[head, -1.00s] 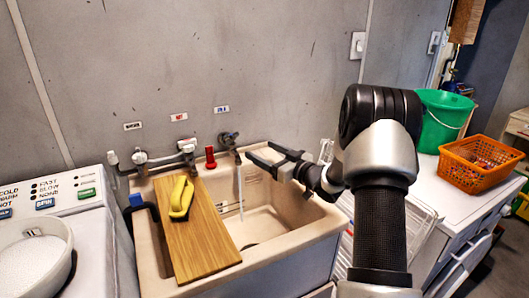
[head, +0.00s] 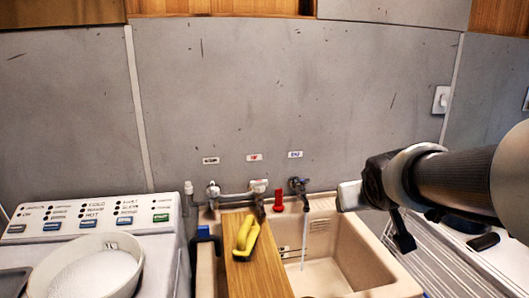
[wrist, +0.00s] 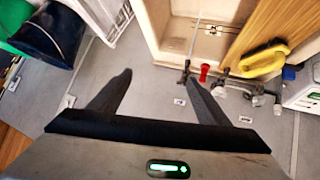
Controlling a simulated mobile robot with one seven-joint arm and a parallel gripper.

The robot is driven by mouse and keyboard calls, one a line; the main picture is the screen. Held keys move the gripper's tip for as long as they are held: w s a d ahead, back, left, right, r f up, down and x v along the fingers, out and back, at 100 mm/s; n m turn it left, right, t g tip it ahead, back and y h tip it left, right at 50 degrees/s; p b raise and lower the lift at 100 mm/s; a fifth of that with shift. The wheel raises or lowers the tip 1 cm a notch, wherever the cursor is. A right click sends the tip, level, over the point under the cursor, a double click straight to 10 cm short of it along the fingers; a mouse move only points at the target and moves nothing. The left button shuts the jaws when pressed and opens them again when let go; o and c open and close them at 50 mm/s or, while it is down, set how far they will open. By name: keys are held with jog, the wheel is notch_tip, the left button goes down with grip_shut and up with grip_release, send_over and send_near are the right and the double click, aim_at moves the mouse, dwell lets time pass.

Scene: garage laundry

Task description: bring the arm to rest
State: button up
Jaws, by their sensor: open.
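My gripper (wrist: 157,80) is open in the wrist view, its two dark fingers spread apart with nothing between them. Bare grey wall shows behind the fingers. The wrist view is turned over, with the sink (wrist: 160,42) at the top.
A wooden board (head: 258,272) lies over the sink's left part with a yellow-handled brush (head: 246,236) on it. Water (head: 305,240) runs from the right tap (head: 299,186). A washer (head: 95,228) with a white bowl (head: 52,292) stands left. A wire rack (head: 450,262) stands right.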

jog(key=s+a+f+g+y+p, duration=0.15)
jog(key=s+a, duration=0.25)
jog(key=s, duration=0.7)
jog(key=s+a+f+g+y, duration=0.1)
jog(key=s+a+f+g, duration=0.2)
jog(key=s, duration=0.7)
notch_tip(320, 180, up, 14)
jog(key=p, duration=1.3)
jog(key=shift+a+r, duration=0.2)
jog(key=shift+a, duration=0.05)
jog(key=shift+w, duration=0.15)
jog(key=shift+c, duration=0.4)
